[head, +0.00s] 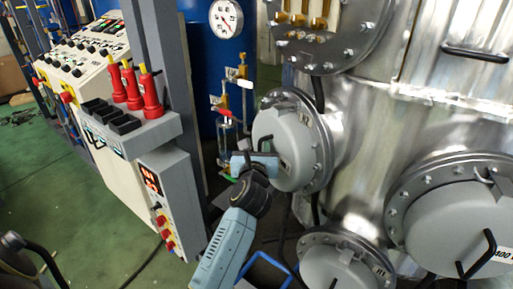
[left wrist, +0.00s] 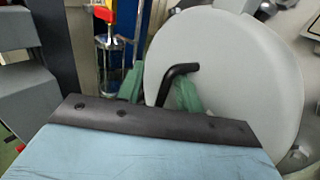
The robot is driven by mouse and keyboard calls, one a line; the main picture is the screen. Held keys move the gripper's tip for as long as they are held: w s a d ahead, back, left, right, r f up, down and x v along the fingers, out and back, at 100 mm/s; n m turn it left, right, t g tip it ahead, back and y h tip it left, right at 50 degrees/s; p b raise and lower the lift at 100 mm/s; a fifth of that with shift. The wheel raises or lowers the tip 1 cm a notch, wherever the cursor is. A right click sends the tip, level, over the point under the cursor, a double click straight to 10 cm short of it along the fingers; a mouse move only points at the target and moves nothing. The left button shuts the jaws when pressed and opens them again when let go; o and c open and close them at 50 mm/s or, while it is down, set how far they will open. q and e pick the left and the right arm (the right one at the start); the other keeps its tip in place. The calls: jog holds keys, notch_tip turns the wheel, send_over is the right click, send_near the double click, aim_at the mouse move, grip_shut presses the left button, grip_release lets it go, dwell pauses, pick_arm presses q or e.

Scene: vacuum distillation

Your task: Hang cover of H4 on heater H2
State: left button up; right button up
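My left gripper (head: 255,163) is at this cover's left face. In the left wrist view the cover (left wrist: 235,80) has a bent black handle (left wrist: 180,72). The green fingertips of the left gripper (left wrist: 160,92) stand on either side of the handle, with a gap showing at the left finger. A lower grey cover (head: 335,270) sits on a flange tagged H1. No cover can be identified as H4's. My right gripper is out of view.
A larger grey cover (head: 450,230) with a black handle is at the right. A control cabinet (head: 165,200) with red bottles (head: 135,90) stands left of my left arm. A blue frame (head: 265,270) is low beside the arm. Green floor (head: 60,200) is open at left.

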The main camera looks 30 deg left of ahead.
pick_arm(q)
jog(key=v, duration=1.3)
jog(key=w+d+f+m+h+b, duration=0.1)
jog(key=d+f+m+h, duration=0.15)
jog(key=f+m, duration=0.6)
jog(key=d+f+m+h, duration=0.2)
jog(key=d+f+m, duration=0.2)
jog(key=f+m, duration=0.45)
jog(key=s+d+f+m+g+h, duration=0.1)
jog(key=s+d+f+m+h, duration=0.15)
jog(key=f+m, duration=0.45)
jog(key=s+d+f+m+g+h, duration=0.2)
jog(key=s+f+m, duration=0.15)
jog(key=f, duration=0.85)
jog(key=s+a+f+m+g+h, duration=0.15)
jog(key=s+f+m+g, duration=0.65)
jog(key=s+f, duration=0.95)
jog(key=s+a+f+m+g+y, duration=0.1)
jog(key=s+a+f+m+g, duration=0.1)
jog(key=s, duration=0.7)
jog(key=s+a+f+m+g+y+b, duration=0.1)
jog(key=s+a+f+m, duration=0.3)
jog(key=s+m, duration=0.3)
jog(key=shift+s+a+f+g, duration=0.15)
jog(key=shift+s+a+g, duration=0.4)
jog(key=shift+s, duration=0.55)
